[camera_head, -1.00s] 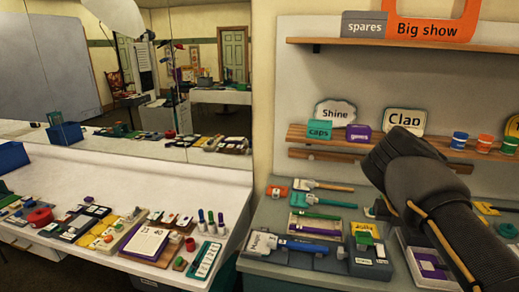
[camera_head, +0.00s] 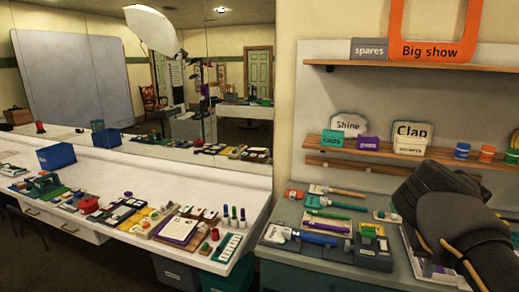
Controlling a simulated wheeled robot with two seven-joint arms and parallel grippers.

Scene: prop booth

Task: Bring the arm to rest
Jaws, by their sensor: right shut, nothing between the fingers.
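My right arm comes in from the lower right, dark with a thin orange line along it. My right gripper (camera_head: 408,198) is at its end, shut and empty, in front of the grey workbench (camera_head: 268,268) and below the wall shelf. Its fingers are dark and hard to tell apart. It hides part of the bench top and the items behind it. My left gripper is not in view.
On the bench lie brushes, a blue-handled tool (camera_head: 312,237) and a dark box (camera_head: 372,253). Shelves hold signs, small boxes and paint cups (camera_head: 462,151). A white counter (camera_head: 120,165) on the left bears many props and a blue bin (camera_head: 57,157). A mirror stands behind it.

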